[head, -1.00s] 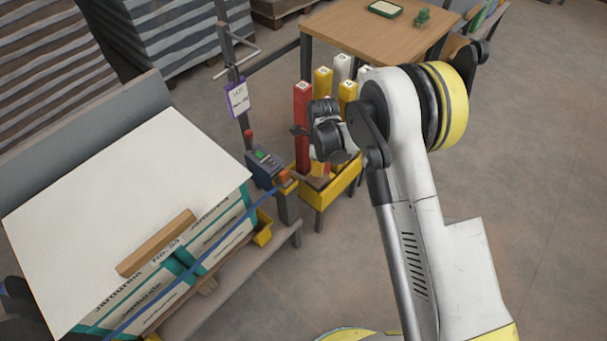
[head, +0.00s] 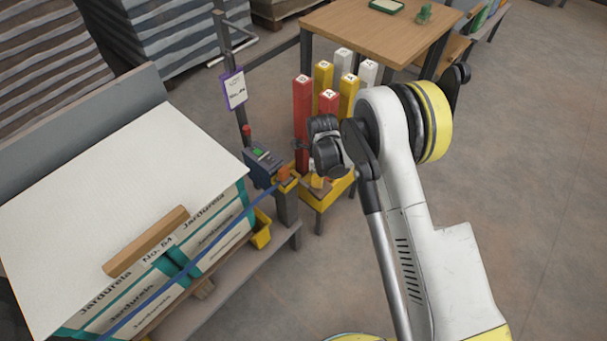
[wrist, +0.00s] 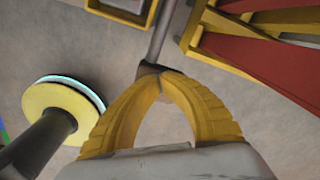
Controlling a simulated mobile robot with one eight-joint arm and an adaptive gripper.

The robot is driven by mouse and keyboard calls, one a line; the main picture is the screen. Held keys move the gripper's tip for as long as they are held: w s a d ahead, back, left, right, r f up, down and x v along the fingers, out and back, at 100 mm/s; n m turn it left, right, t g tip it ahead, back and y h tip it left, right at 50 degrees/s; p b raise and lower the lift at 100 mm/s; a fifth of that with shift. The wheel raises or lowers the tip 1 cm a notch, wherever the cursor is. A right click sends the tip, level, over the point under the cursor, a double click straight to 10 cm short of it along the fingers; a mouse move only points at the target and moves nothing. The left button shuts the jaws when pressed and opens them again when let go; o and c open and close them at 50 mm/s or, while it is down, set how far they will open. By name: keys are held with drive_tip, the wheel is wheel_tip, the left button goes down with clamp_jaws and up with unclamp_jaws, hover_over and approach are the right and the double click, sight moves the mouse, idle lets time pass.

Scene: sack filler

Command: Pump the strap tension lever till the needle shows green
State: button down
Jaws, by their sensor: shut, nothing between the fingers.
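The strap tensioner (head: 262,160) is a dark blue box with a small green patch, at the right end of the packed sacks. A blue strap (head: 225,220) runs from it down to the left. An orange part (head: 284,174) sits at its right end. I cannot make out the needle or be sure which part is the lever. My gripper (head: 318,184) is to the right of the tensioner, pointing down, its tips small in the head view. In the wrist view its yellow fingers (wrist: 160,72) meet at the tips. A grey rod (wrist: 164,38) with a dark end shows beyond them; contact is unclear.
A yellow stand (head: 325,196) with red, yellow and white posts is close behind and beside my gripper. Sacks under a white sheet (head: 100,200), with a wooden bar (head: 145,242) on top, fill the left. A wooden table (head: 375,30) stands behind. The floor at right is clear.

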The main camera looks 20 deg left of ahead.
wheel_tip(320, 180, down, 3)
wheel_tip(320, 180, up, 11)
drive_tip(key=p, duration=0.4)
drive_tip(key=shift+p, duration=0.35)
idle(0.8)
drive_tip(key=shift+r, duration=0.15)
drive_tip(key=s+d+r+n+t, duration=0.1)
drive_tip(key=d+r+n, duration=0.1)
drive_tip(key=d+r, duration=0.55)
drive_tip(key=d+r+n+t+y, duration=0.1)
drive_tip(key=d+r+n, duration=0.3)
drive_tip(key=r, duration=0.7)
drive_tip(key=s+d+r+n+t, duration=0.1)
drive_tip(key=d+r, duration=0.6)
drive_tip(key=r, duration=0.3)
drive_tip(key=s+d+r+n+t, duration=0.2)
drive_tip(key=s+d+r+n, duration=0.1)
drive_tip(key=s+d, duration=0.5)
drive_tip(key=s+d+r+n+t+h, duration=0.1)
drive_tip(key=s+d+r+n+t, duration=0.1)
drive_tip(key=s+d+n, duration=0.4)
drive_tip(key=shift+s+d+r, duration=0.6)
drive_tip(key=shift+s+d, duration=0.35)
drive_tip(key=shift+s, duration=1.1)
